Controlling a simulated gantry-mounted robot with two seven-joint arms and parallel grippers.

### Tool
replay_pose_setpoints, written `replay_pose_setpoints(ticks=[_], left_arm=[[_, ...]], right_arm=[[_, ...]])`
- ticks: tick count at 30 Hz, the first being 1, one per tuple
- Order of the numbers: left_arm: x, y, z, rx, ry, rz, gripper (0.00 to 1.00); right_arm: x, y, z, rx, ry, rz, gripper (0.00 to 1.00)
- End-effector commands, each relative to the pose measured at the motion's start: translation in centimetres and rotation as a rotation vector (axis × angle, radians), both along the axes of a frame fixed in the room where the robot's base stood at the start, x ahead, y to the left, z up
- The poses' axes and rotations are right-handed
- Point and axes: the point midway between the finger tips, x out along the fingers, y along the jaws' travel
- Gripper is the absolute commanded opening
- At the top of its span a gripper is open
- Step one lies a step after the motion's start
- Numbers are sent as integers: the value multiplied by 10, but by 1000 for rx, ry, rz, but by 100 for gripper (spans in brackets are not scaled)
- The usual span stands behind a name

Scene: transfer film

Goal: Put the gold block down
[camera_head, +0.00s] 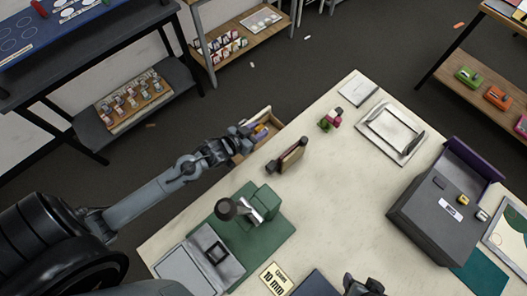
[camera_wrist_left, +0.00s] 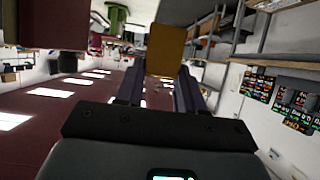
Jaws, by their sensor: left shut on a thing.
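The gold block (camera_head: 261,130) is small and shows at the tip of my left gripper (camera_head: 256,130) in the head view. In the left wrist view the gold block (camera_wrist_left: 165,50) sits between the two dark fingers of my left gripper (camera_wrist_left: 161,80), which is shut on it. In the head view the gripper and block are over or at an open wooden drawer (camera_head: 268,141) at the table's left edge. I cannot tell whether the block touches the drawer. A dark gripper, apparently my right one (camera_head: 366,287), shows at the bottom edge; its fingers are unclear.
A brown upright holder (camera_head: 290,156) stands close to the right of the drawer. A green machine (camera_head: 262,203) on a green mat is nearer me. A red and green item (camera_head: 330,119), a white tray (camera_head: 388,132) and a grey box (camera_head: 430,215) are further right. The table's middle is clear.

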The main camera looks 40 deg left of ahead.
Motion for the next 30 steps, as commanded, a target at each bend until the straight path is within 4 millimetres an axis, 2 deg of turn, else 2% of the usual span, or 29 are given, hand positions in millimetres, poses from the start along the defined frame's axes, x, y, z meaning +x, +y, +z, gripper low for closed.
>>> replay_pose_setpoints(ticks=[1,6,9,17,24,30], left_arm=[[1,9,-31,4,-2,-8,0],[1,32,-74,3,-1,-30,0],[1,42,-92,2,-2,-41,0],[1,56,-119,0,-1,-52,0],[1,58,-157,-1,-2,-53,0],[1,57,-175,0,-4,-55,0]], right_arm=[[0,0,-27,1,0,-1,61],[0,0,-61,3,0,-2,61],[0,1,-75,3,0,-2,61],[0,0,-92,3,-1,-3,61],[1,0,-98,1,-3,-3,61],[1,-2,-100,-5,-4,0,61]])
